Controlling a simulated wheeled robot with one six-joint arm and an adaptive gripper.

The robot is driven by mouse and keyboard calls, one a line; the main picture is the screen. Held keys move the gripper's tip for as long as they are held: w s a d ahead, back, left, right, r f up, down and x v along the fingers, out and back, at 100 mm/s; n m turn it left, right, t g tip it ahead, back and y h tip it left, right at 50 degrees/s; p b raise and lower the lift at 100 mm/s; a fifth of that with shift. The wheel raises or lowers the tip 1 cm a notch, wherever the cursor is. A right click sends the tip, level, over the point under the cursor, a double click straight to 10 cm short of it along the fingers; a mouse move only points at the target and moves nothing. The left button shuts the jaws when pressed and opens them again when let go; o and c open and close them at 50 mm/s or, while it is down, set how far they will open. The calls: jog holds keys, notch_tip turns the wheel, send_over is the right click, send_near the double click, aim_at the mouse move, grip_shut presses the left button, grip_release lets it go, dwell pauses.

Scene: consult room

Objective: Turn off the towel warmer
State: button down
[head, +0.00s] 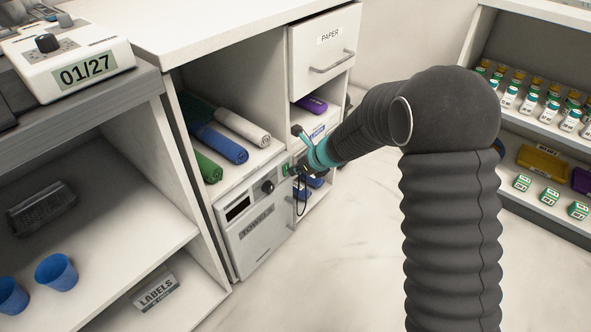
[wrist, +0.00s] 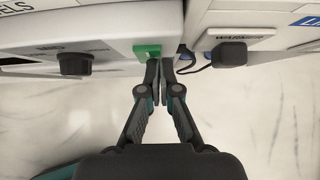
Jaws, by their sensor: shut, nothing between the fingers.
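The towel warmer (head: 262,232) is a white box labelled TOWELS, low in the white cabinet. Its front has a dark display window (head: 238,207), a black knob (head: 268,187) and a green switch (head: 285,170) at the right end. The wrist view shows the knob (wrist: 75,64) and the green switch (wrist: 147,51) too. My gripper (wrist: 166,66) is shut and empty, with its fingertips at the right edge of the green switch. I cannot tell whether they touch it. In the head view my gripper (head: 290,170) partly hides that end of the warmer.
Right of the warmer, a black plug (wrist: 229,53) with a cord sits under a WARMER label. Rolled towels (head: 217,142) lie on the shelf above. A PAPER drawer (head: 325,50) is shut at upper right. The pale floor (head: 330,270) in front is clear.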

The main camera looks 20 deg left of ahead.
jog(key=shift+r, duration=0.15)
jog(key=d+f+v, duration=0.1)
jog(key=d+v, duration=0.1)
jog(key=v, duration=1)
jog(key=shift+s+d+p, duration=0.2)
jog(key=shift+s+p, duration=0.15)
jog(key=shift+s, duration=0.1)
jog(key=shift+s+a+f+p, duration=0.2)
jog(key=shift+s+f+p, duration=0.55)
jog(key=shift+s, duration=0.1)
